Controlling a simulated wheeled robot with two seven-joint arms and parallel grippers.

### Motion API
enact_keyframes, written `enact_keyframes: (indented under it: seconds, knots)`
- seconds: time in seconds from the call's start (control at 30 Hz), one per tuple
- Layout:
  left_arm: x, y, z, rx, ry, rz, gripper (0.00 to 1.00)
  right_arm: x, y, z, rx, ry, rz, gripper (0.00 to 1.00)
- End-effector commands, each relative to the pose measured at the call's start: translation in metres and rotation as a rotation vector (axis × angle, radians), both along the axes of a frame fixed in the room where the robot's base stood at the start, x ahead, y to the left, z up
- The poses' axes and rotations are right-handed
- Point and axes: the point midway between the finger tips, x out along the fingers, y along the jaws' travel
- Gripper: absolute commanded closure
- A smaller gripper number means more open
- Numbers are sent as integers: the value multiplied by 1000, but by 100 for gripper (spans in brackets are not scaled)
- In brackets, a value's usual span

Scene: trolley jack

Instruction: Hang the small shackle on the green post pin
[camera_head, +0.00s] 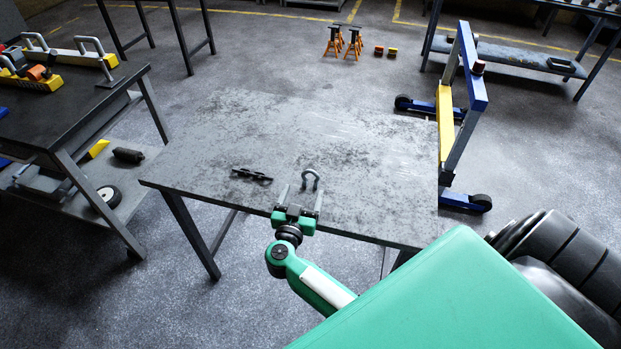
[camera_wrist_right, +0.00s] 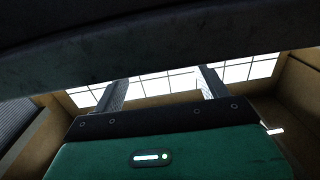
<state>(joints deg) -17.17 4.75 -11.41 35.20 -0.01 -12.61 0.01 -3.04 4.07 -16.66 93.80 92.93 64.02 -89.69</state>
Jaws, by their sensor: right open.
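A small grey U-shaped piece, which looks like the shackle (camera_head: 311,178), stands near the front edge of the worn grey table (camera_head: 340,140) in the head view. My right gripper (camera_head: 301,190) is at that front edge, its two fingers apart and pointing toward the shackle. The shackle shows just beyond the right-hand finger; I cannot tell whether it touches. In the right wrist view the open fingers (camera_wrist_right: 164,76) have nothing visible between them. I cannot make out a green post pin in either view. My left gripper is not in view.
A small dark flat piece (camera_head: 252,175) lies on the table left of the gripper. A dark workbench (camera_head: 80,115) with yellow tools stands at left. A blue and yellow wheeled frame (camera_head: 455,110) stands at the table's right. The table's far half is clear.

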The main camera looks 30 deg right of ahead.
Motion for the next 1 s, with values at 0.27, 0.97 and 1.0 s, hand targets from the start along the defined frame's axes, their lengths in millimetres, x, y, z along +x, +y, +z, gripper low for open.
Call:
enact_keyframes:
  seconds: [0.27,0.97,1.0]
  knots:
    - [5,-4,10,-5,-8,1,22,16,-25,5,-6,0,1,24]
    - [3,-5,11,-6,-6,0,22,31,-41,2,-1,-1,1,77]
    - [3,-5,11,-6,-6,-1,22,31,-41,2,-1,-1,1,77]
